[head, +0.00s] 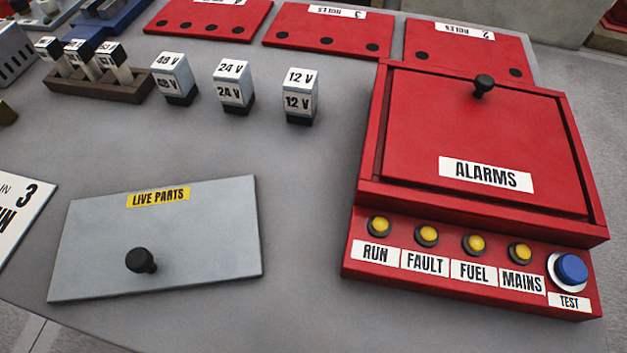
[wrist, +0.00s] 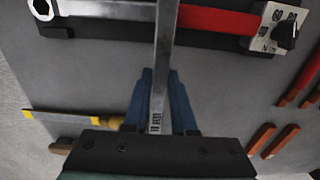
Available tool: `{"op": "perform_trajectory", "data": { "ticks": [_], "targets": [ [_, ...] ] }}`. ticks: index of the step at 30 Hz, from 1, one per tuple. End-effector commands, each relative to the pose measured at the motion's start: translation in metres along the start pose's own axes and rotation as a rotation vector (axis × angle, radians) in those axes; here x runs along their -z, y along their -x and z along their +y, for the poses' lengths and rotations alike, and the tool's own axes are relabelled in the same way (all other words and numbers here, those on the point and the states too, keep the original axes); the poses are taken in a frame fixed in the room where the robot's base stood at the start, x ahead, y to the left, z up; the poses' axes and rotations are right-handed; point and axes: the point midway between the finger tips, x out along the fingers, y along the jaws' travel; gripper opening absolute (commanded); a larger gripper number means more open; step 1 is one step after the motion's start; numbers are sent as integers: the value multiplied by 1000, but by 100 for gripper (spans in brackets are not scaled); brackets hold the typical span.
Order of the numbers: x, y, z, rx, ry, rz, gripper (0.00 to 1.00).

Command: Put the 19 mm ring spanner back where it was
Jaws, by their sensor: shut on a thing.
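In the wrist view my gripper (wrist: 160,82) has its blue fingers shut on a grey steel bar, which I take to be the 19 mm ring spanner (wrist: 165,40). A small white label sits on its shank between the fingers, too small to read surely. The shank runs up out of the top of the picture, so its far end is hidden. Neither my gripper nor the spanner shows in the head view. The place the spanner came from cannot be made out in either view.
In the wrist view a red-handled wrench (wrist: 215,20) lies beyond the spanner, with a file-like tool (wrist: 75,115) left and red-brown bars (wrist: 275,140) right. The head view shows the red alarms box (head: 470,130), a grey live-parts cover (head: 190,235) and voltage blocks (head: 233,85).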

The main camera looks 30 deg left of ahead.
Motion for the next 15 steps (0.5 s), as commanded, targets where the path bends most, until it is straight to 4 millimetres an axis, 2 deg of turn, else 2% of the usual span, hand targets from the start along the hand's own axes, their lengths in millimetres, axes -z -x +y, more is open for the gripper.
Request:
{"op": "perform_trajectory", "data": {
  "ticks": [9,10,15],
  "targets": [
    [1,-7,0,0,0,2,0],
    [0,-7,0,0,0,0,26],
    [0,-7,0,0,0,0,54]
  ]
}}
